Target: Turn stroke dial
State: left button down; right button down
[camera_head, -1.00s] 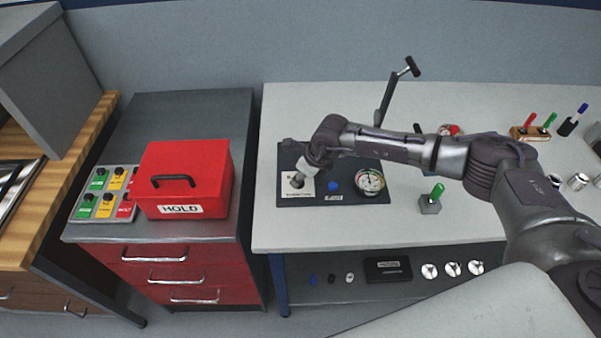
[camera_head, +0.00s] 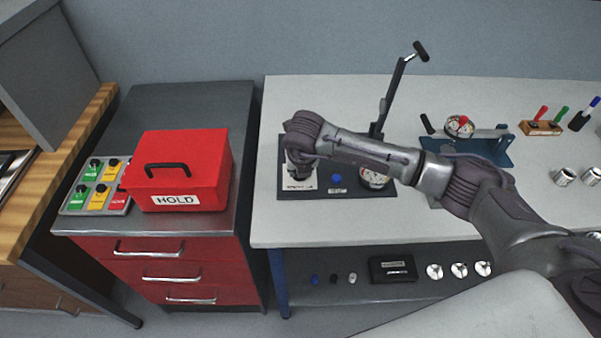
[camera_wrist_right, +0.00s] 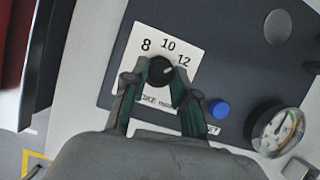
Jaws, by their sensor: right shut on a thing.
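The stroke dial is a black knob (camera_wrist_right: 160,70) on a white plate (camera_wrist_right: 192,45) printed 8, 10 and 12, in the right wrist view. Its white mark points toward the 12. My right gripper (camera_wrist_right: 161,82) has its two fingers on either side of the knob and is shut on it. In the head view the plate (camera_head: 299,184) shows at the left end of a dark panel (camera_head: 345,192), with my right wrist above it and the knob hidden. My left gripper is not in view.
A blue button (camera_wrist_right: 219,109) and a round gauge (camera_wrist_right: 277,130) sit right of the dial. A tall lever (camera_head: 395,90) rises behind my right arm. A red HOLD box (camera_head: 190,170) stands on the cabinet to the left. The bench front edge is clear.

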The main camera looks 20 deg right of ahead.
jog(key=shift+m+b, duration=0.35)
jog(key=shift+m, duration=0.15)
jog(key=shift+h, duration=0.3)
jog(key=c, duration=0.9)
grip_release()
jog(key=v, duration=1.2)
jog(key=shift+w+a, duration=0.1)
